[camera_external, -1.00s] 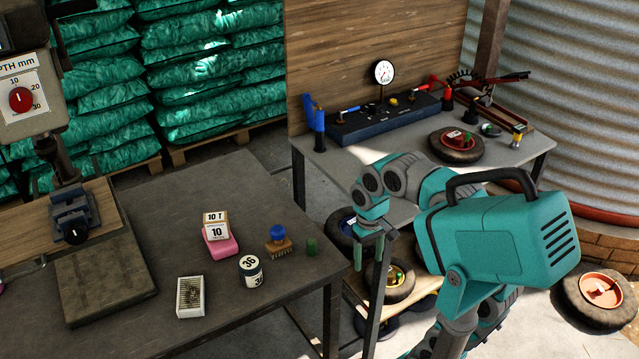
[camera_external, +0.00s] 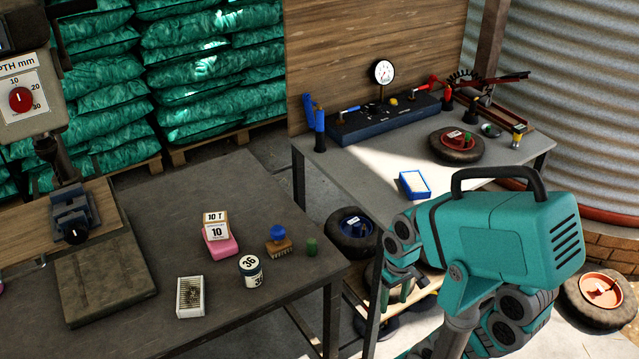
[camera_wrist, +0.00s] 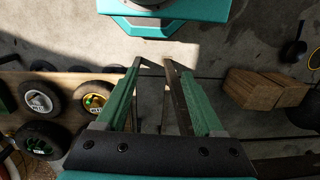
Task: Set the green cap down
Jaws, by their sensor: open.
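A small green cylinder (camera_external: 312,245), which looks like the green cap, stands upright on the dark table near its right edge. Another small green piece (camera_external: 467,138) sits on the tyre on the grey bench. In the wrist view a green bit (camera_wrist: 95,100) shows at the hub of a yellow wheel on the low shelf. My gripper (camera_external: 399,293) is to the right of the dark table, over the low shelf area, apart from the cylinder. In the wrist view my gripper (camera_wrist: 153,64) is open, with nothing between its fingers.
The dark table (camera_external: 200,265) also holds a blue-handled brush (camera_external: 279,240), a jar marked 36 (camera_external: 250,271), a pink block with a label (camera_external: 218,242) and a pale box (camera_external: 190,297). A blue tray (camera_external: 414,184) lies on the grey bench. Wooden boxes (camera_wrist: 262,90) stand on the floor.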

